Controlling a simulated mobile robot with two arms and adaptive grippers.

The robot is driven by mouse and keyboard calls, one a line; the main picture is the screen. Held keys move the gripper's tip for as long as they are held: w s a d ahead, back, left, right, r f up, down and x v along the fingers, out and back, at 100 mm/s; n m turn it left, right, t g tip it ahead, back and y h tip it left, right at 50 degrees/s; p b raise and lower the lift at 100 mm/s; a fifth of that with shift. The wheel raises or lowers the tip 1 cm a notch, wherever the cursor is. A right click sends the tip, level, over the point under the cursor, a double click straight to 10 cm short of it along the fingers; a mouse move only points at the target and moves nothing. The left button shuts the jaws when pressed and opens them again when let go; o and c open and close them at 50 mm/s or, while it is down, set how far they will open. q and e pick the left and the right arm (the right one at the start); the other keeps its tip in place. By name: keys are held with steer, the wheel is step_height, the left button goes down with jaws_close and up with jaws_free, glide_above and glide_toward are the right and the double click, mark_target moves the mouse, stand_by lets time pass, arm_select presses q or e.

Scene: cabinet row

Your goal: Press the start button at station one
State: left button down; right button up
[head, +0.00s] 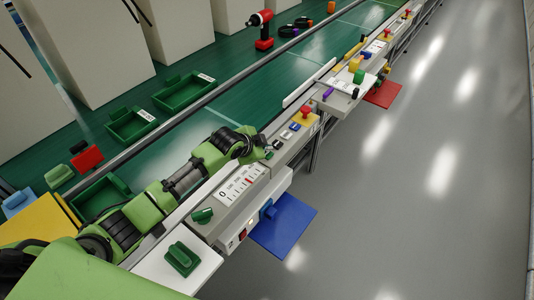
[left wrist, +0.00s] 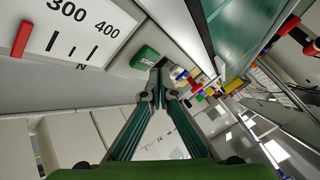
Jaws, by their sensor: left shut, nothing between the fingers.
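The green start button (left wrist: 146,58), marked START, shows in the left wrist view on a grey panel beside a force scale with 300 and 400 on it. My left gripper (left wrist: 159,88) is shut and empty, with its fingertips pointing towards the button's right side. I cannot tell whether they touch it. In the head view my left gripper (head: 267,154) is low over the grey console, just past the upper end of the scale plate (head: 243,185). The button is hard to make out there. My right gripper is not in view.
On the same console are a green knob (head: 202,215) and a red mushroom button (head: 306,112) on yellow. A blue panel (head: 284,226) juts out towards the aisle. Green trays (head: 184,92) lie on the green bench behind a rail. The grey floor to the right is clear.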

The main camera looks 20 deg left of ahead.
arm_select(q)
steer(key=shift+f, duration=0.15)
stand_by(0.6)
steer(key=shift+f, duration=0.25)
steer(key=shift+f, duration=0.55)
stand_by(0.8)
steer(key=shift+r, duration=0.1)
steer(key=shift+r+p, duration=0.8)
step_height(320, 180, up, 5)
steer(key=p, duration=0.5)
steer(key=shift+r, duration=0.1)
